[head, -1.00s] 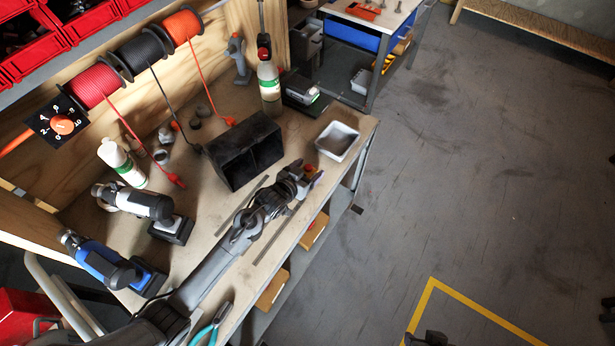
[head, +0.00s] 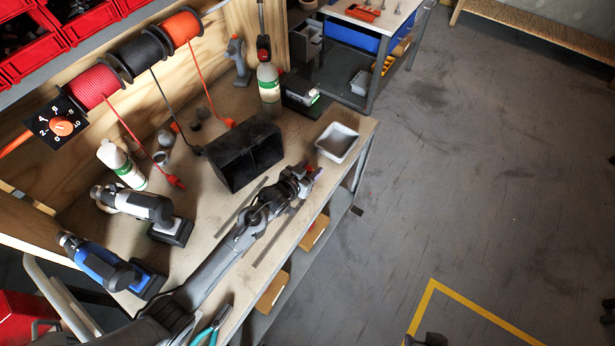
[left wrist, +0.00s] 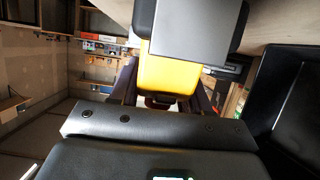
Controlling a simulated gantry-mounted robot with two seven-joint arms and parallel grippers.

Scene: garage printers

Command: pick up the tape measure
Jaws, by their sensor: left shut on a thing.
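My left gripper (head: 309,173) is over the front right part of the workbench, between the black bin and the bench's front edge. In the left wrist view, a yellow and grey block-shaped thing, which I take to be the tape measure (left wrist: 168,75), sits between the fingers of the left gripper (left wrist: 160,95). The gripper is shut on it. In the head view the fingers hide most of it, and only a small reddish patch shows there. I cannot tell its height above the bench. My right gripper is not clearly in view.
A black open bin (head: 240,157) stands just left of the gripper. A white tray (head: 337,142) lies behind it to the right. Flat metal strips (head: 272,240) lie beside my arm. Drills (head: 110,265), bottles (head: 120,163) and pliers (head: 212,326) occupy the bench's left and front.

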